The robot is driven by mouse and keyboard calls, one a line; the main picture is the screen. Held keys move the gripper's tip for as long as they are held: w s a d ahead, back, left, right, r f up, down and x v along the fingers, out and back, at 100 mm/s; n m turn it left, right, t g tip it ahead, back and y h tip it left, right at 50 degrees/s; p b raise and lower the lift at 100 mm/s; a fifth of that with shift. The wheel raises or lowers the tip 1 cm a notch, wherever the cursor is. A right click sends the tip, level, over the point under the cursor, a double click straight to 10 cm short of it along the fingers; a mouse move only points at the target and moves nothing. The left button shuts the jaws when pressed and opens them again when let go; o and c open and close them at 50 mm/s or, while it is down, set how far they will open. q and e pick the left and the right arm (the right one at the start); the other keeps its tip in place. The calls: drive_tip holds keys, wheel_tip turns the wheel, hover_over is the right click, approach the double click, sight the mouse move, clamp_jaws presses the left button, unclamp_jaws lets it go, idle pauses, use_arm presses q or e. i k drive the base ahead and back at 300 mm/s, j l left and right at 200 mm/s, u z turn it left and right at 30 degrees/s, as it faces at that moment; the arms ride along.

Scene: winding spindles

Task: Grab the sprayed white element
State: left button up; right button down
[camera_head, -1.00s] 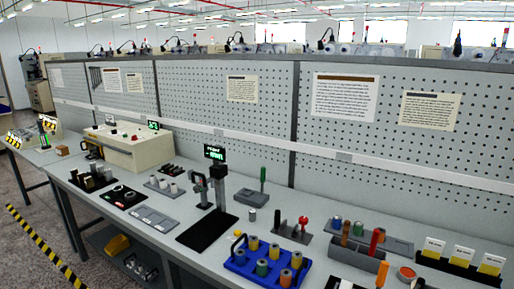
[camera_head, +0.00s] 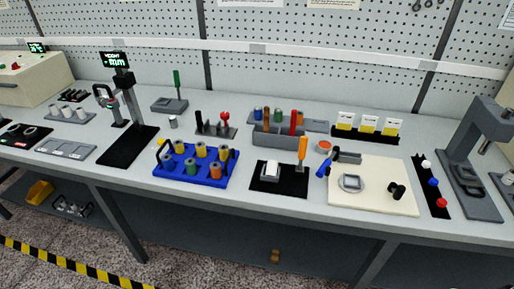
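I cannot tell for certain which piece is the sprayed white element. A small block with a white top (camera_head: 271,170) sits on a black mat (camera_head: 289,187) at the front middle of the bench, left of an upright orange-handled tool (camera_head: 302,150). A small light grey cylinder (camera_head: 173,122) stands alone behind the blue tray (camera_head: 166,187). Several whitish cylinders (camera_head: 75,111) stand in a grey holder at the left. Neither of my grippers is in view.
A cream board (camera_head: 385,203) with a square grey part lies right of the black mat. A grey press (camera_head: 468,165) stands at the far right and a height gauge (camera_head: 122,82) at the left. A pegboard (camera_head: 290,50) backs the bench. The floor in front is clear.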

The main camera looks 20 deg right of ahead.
sight(272, 166)
drive_tip(key=i+z, duration=0.3)
drive_tip(key=i, duration=0.75)
